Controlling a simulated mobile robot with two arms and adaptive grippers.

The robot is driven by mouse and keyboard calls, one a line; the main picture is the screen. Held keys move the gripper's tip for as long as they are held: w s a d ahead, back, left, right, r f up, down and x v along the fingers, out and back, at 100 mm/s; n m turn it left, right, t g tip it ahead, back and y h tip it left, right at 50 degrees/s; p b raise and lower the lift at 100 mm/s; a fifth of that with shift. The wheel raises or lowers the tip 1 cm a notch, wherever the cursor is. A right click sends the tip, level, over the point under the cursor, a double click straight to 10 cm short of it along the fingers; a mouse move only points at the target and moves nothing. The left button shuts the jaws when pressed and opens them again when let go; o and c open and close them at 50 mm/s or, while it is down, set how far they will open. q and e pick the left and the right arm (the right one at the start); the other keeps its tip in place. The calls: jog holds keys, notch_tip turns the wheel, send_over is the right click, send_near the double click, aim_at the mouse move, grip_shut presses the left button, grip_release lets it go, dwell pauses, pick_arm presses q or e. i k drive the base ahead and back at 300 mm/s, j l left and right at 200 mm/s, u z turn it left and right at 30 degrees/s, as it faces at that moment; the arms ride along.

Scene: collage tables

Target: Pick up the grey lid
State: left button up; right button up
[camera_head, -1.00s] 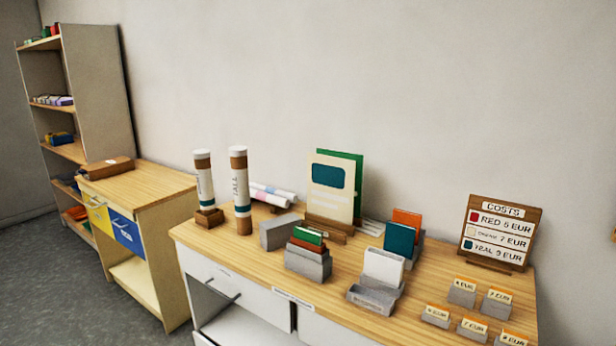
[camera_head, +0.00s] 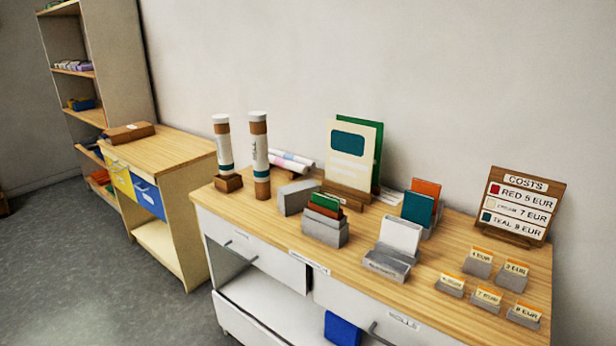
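A plain grey slab-like piece (camera_head: 297,197) stands on the wooden tabletop, behind and left of a grey card box (camera_head: 325,232). It may be the grey lid, but I cannot tell for sure at this size. The card box is open at the top and holds green and red cards. Another grey holder (camera_head: 389,263) with white cards stands to its right. Neither of my grippers is in view.
Two upright tubes (camera_head: 222,150) (camera_head: 259,155), a cream-and-teal display board (camera_head: 350,160) and a COSTS sign (camera_head: 520,205) stand on the table (camera_head: 440,310). Small price tags in grey holders (camera_head: 478,262) fill its right end. A side cabinet (camera_head: 185,155) and shelf unit (camera_head: 115,50) stand left.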

aim_at(293, 199)
jog(key=z, duration=0.5)
jog(key=i+j+z, duration=0.15)
jog(key=j+z, duration=0.35)
jog(key=j, duration=0.15)
jog(key=j+z, duration=0.5)
jog(key=j, duration=0.15)
